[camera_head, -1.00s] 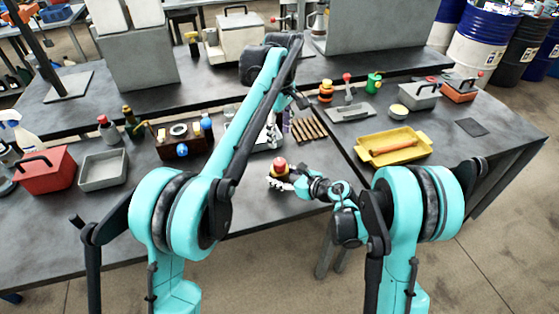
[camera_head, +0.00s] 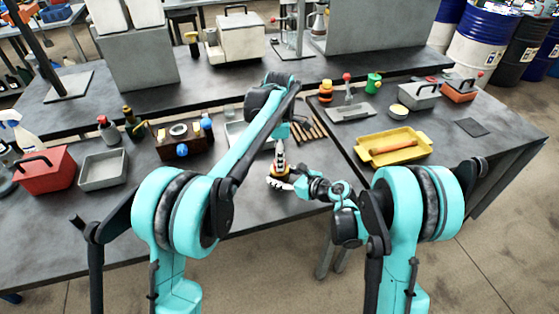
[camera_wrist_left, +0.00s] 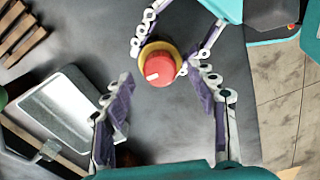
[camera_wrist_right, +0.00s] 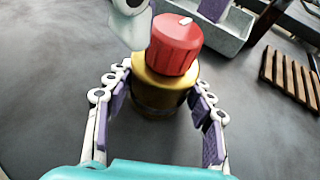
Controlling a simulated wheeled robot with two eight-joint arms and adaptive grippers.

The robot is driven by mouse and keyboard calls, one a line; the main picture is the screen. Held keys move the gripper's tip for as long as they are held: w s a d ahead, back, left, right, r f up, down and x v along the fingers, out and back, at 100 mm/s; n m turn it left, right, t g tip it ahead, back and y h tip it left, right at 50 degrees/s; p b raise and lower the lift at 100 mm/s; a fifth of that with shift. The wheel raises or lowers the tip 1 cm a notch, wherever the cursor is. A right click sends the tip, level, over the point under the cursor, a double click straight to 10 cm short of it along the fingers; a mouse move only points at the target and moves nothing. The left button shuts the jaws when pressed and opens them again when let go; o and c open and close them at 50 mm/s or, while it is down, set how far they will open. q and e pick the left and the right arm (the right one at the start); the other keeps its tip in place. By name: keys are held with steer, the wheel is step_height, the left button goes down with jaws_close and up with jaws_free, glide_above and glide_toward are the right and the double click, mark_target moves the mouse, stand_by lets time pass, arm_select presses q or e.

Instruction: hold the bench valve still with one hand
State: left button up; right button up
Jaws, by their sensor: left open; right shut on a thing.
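The bench valve, with a red knob (camera_wrist_right: 174,45) on a yellow body (camera_wrist_right: 153,92), stands upright on the bench. My right gripper (camera_head: 281,183) is shut around the yellow body, with one finger on each side in the right wrist view. My left gripper (camera_head: 280,153) is open and empty above the valve, pointing down. In the left wrist view the red knob (camera_wrist_left: 161,69) shows beyond and between its spread fingers (camera_wrist_left: 160,95). In the head view my left gripper hides most of the knob.
A grey metal tray (camera_wrist_left: 40,112) and slatted wooden strips (camera_wrist_right: 287,78) lie near the valve. A dark wooden box (camera_head: 187,150) with small parts stands to the left. A yellow tray (camera_head: 415,152) stands to the right. The bench in front of the valve is clear.

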arm_select(q)
steer(key=shift+f, duration=1.15)
steer(key=c, duration=1.2)
steer(key=shift+o, duration=0.2)
